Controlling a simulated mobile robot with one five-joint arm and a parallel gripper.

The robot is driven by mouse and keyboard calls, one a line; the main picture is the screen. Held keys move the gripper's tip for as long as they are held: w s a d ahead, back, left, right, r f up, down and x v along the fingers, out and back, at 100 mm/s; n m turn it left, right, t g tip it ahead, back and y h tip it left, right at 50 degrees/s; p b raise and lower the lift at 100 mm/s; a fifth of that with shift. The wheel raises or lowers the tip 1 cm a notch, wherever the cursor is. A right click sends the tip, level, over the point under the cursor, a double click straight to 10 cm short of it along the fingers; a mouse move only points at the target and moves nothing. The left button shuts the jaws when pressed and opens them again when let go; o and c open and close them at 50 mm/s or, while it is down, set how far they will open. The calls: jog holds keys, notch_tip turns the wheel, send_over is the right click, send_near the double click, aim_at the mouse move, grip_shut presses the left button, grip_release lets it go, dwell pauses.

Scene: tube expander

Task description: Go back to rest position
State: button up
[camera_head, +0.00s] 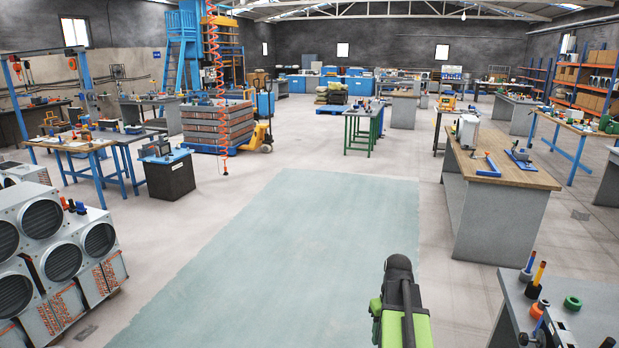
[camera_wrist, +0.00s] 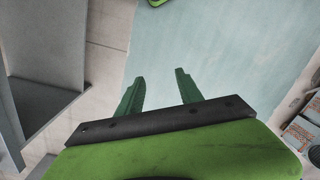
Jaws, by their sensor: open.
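My gripper (camera_wrist: 158,88) shows in the wrist view with its two green fingers apart and nothing between them. It hangs over the pale blue-green painted floor area (camera_wrist: 215,45). In the head view, part of my green and black arm rises from the bottom edge, right of centre; the fingers cannot be made out there.
A grey workbench (camera_head: 560,310) with tools stands close at the lower right. A wood-topped bench (camera_head: 500,215) is beyond it. Fan units (camera_head: 60,262) stand at the left. A pallet stack (camera_head: 215,125) is farther back. The painted floor (camera_head: 300,250) ahead is clear.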

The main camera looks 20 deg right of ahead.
jog(key=w+a+n, duration=0.1)
jog(key=w+a, duration=0.2)
jog(key=a, duration=1.4)
jog(key=w+a+f+n+b, duration=0.1)
jog(key=w+a, duration=0.2)
jog(key=a, duration=1.4)
jog(key=shift+w+f+n+h, duration=0.2)
jog(key=shift+w+n+h, duration=0.05)
jog(key=shift+n+h, duration=0.15)
jog(key=shift+d, duration=0.1)
jog(key=shift+c, duration=0.7)
